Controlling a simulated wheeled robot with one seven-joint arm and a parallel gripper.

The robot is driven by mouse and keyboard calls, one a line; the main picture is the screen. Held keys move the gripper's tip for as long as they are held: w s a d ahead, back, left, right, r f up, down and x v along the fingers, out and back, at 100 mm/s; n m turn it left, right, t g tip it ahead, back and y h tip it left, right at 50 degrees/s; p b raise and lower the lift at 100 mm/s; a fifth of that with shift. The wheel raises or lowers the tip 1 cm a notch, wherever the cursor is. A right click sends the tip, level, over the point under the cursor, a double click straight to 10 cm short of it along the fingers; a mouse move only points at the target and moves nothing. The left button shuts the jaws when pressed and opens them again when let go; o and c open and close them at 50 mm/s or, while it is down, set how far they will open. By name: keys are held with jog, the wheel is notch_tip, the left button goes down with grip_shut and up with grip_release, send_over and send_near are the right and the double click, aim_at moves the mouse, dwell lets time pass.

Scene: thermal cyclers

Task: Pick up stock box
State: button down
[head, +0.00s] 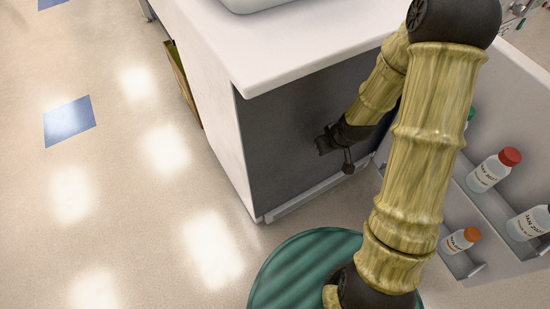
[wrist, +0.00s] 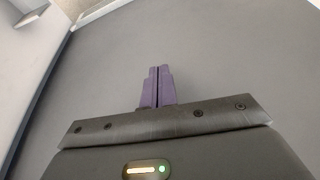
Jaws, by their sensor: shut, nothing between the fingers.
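No thing that I can clearly make out as the stock box shows in either view. A brown, box-like thing (head: 181,82) stands on the floor behind the left side of the white bench, mostly hidden; I cannot tell whether it is the stock box. My gripper has two purple fingers (wrist: 157,86) pressed together and empty in the wrist view, in front of a plain grey surface. In the head view the dark end of my arm (head: 345,148) is in front of the bench's dark grey panel, and its fingers are hard to make out.
The white bench (head: 300,55) has a pale tray-like thing (head: 262,3) on its top. At right, shelves hold a red-capped bottle (head: 494,170), an orange-capped bottle (head: 460,240) and others, close to my arm. The floor (head: 130,190) at left is open.

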aim_at(272, 153)
jog(key=w+a+f+t+y+b, duration=0.1)
jog(key=a+f+b, duration=0.1)
jog(key=f, duration=0.6)
jog(key=w+a+f+n+t+y+b, duration=0.1)
jog(key=a+f, duration=0.3)
jog(key=f, duration=0.4)
jog(key=w+a+f+t+y+b, duration=0.2)
jog(key=a+f+t, duration=0.1)
jog(key=f, duration=0.6)
jog(key=shift+a+n+y+b, duration=0.25)
jog(key=shift+n+y+b, duration=0.05)
jog(key=shift+w+f, duration=0.1)
jog(key=w+a+b, duration=0.1)
jog(key=w+a, duration=0.1)
jog(key=w, duration=0.1)
jog(key=w+a+b, duration=0.2)
jog(key=w, duration=0.1)
jog(key=w+a+b, duration=0.2)
jog(key=w, duration=0.2)
jog(key=shift+a+f, duration=0.35)
jog(key=shift+a, duration=0.05)
jog(key=shift+s+f+b, duration=0.15)
jog(key=shift+f+b, duration=0.25)
jog(key=shift+b, duration=0.25)
jog(key=shift+s+d+f, duration=0.1)
jog(key=shift+f, duration=0.05)
